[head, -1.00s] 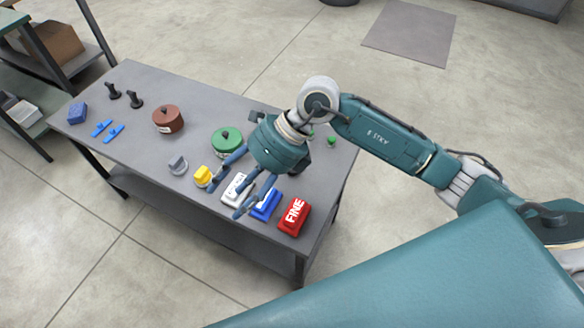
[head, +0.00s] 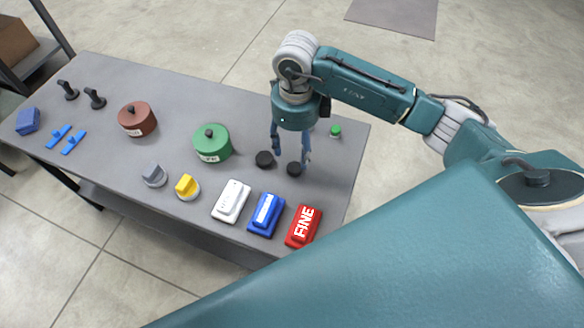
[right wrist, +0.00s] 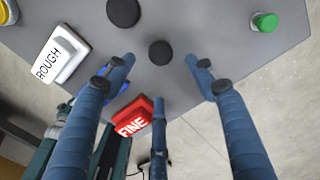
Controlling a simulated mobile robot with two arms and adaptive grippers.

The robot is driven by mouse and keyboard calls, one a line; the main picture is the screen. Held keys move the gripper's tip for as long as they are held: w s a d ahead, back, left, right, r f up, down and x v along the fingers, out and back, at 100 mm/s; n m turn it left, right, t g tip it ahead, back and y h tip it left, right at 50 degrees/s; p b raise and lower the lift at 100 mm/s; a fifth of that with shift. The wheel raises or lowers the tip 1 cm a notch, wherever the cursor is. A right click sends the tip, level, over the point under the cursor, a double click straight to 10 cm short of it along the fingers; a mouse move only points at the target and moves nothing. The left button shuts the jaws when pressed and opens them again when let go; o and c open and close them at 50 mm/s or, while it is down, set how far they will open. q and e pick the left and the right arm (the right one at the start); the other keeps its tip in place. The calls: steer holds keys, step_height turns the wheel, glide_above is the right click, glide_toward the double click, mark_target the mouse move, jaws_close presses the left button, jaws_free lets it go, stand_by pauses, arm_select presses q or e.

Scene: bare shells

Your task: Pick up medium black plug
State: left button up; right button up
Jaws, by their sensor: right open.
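Two round black plugs are on the grey table. The left one (head: 264,159) looks slightly larger in the right wrist view (right wrist: 123,12). The right one (head: 294,169) looks smaller there (right wrist: 160,53). I cannot tell for sure which is the medium one. My right gripper (head: 291,156) points down over the table, open and empty. In the right wrist view its fingertips (right wrist: 168,72) are apart on either side of the smaller-looking plug, seemingly above it and not touching. My left gripper is not in view.
On the table (head: 330,195), a white block (head: 231,201), a blue block (head: 266,215) and a red FINE block (head: 303,226) line the front edge. A green-topped button (head: 335,131) stands right, a green round pot (head: 212,142) left. Two black handled pieces (head: 95,98) stand far left.

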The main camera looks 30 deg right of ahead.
mark_target(294, 167)
steer(key=f, duration=0.2)
steer(key=shift+s+f, duration=0.2)
steer(key=shift+f, duration=0.15)
steer(key=f, duration=0.3)
steer(key=f+p, duration=0.1)
steer(key=shift+w+f, duration=0.2)
steer(key=shift+w, duration=0.2)
steer(key=shift+f, duration=0.3)
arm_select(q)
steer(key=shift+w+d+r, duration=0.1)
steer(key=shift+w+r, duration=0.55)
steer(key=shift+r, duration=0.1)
arm_select(e)
steer(key=shift+f, duration=0.15)
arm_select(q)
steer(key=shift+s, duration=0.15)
arm_select(e)
steer(key=c, duration=1.2)
